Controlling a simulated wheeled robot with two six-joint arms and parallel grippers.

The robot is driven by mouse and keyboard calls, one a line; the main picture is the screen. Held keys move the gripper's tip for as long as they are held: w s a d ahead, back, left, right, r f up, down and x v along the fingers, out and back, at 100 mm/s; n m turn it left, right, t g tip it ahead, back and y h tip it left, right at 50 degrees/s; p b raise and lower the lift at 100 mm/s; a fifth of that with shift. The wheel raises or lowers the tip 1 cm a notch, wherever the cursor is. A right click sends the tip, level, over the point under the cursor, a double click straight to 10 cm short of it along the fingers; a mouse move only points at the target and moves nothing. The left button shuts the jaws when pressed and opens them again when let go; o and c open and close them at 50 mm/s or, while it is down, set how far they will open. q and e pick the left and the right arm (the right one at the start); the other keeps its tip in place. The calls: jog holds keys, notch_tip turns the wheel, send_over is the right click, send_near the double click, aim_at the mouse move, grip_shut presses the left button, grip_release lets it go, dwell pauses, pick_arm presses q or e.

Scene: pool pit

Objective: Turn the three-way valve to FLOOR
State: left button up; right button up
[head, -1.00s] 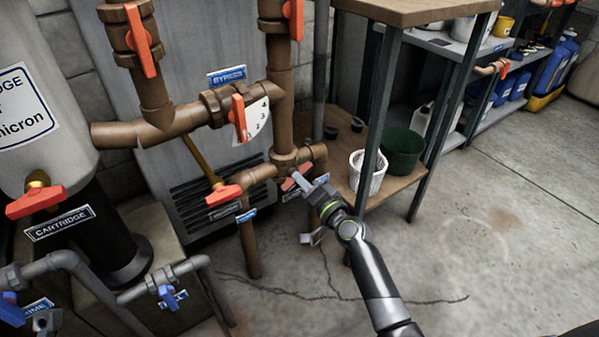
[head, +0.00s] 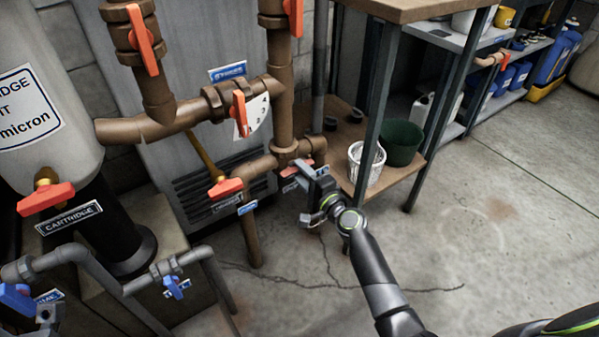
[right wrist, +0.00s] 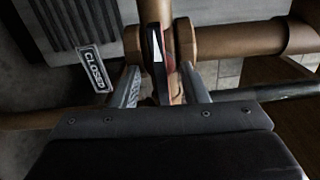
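A brown pipe tee (head: 286,150) stands at the middle of the head view. A red valve handle (head: 303,164) on its front is partly hidden by my right gripper (head: 307,180). The right wrist view shows this gripper (right wrist: 163,88) open, its fingers on either side of the narrow handle (right wrist: 157,50), which shows red and white. Gaps show between handle and fingers. A plate reading CLOSED (right wrist: 94,69) lies left of the fingers. I see no readable FLOOR label, so I cannot confirm that this is the three-way valve.
Other red handles stand close by: one with a numbered dial (head: 240,113), one at lower left (head: 224,187), and one on the cartridge tank (head: 45,198). A shelf with a white basket (head: 366,163) and green bucket (head: 401,143) stands right. The right floor is open.

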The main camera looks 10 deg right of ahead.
jog(key=v, duration=0.7)
dwell(0.3)
jog(key=shift+r, duration=0.1)
